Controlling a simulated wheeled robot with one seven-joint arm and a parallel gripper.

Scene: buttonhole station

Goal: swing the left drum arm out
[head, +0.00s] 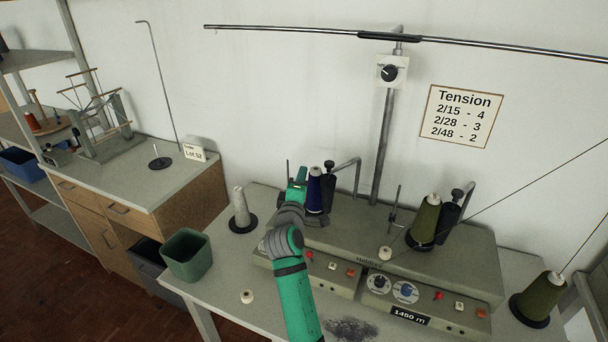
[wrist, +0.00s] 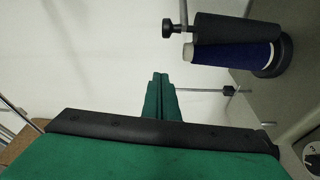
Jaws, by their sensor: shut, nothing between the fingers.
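The left winding head holds a dark blue cone (head: 314,190) on a black base. The black left drum (head: 328,188) stands at its right side, with a knob on top and a bent metal rod behind. In the wrist view the blue cone (wrist: 230,54) lies along the black drum (wrist: 235,27), seemingly touching it, and the drum arm's black knob (wrist: 170,27) sticks out to the left. My gripper (head: 299,172) is shut and empty, just left of the blue cone in the head view. In the wrist view its green fingertips (wrist: 160,78) are together, apart from cone and knob.
The winder (head: 470,255) also carries an olive cone (head: 428,215) with the right drum (head: 447,220). A grey cone (head: 240,208) stands left of my arm, near a green bin (head: 187,255). Another olive cone (head: 541,297) stands at right. A thin upright rod rises beside my gripper.

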